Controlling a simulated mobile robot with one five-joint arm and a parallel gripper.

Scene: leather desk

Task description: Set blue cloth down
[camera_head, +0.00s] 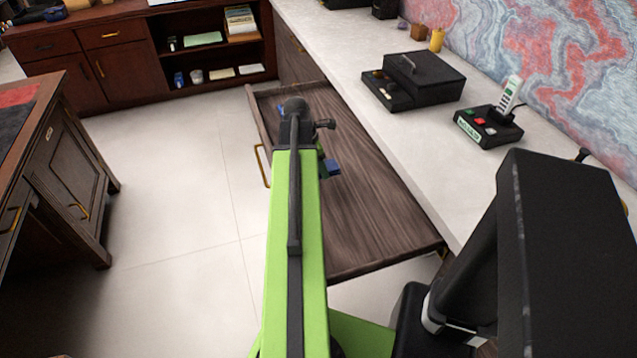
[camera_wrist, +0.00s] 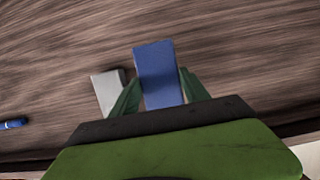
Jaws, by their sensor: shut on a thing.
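The blue cloth (camera_wrist: 156,62) looks like a flat blue block in the wrist view. My gripper (camera_wrist: 157,84) has a green finger on each side of it and is shut on it. In the head view the blue cloth (camera_head: 333,167) shows as a small blue piece beside the end of my arm, over the open wooden drawer (camera_head: 375,215). My arm hides most of the gripper there. I cannot tell whether the cloth touches the drawer bottom.
A pale grey block (camera_wrist: 103,88) lies left of the cloth, and a blue pen-like item (camera_wrist: 13,124) lies farther left. The drawer's right part looks clear. The white counter (camera_head: 405,155) runs alongside, bearing a black box (camera_head: 425,75) and a black device (camera_head: 488,127).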

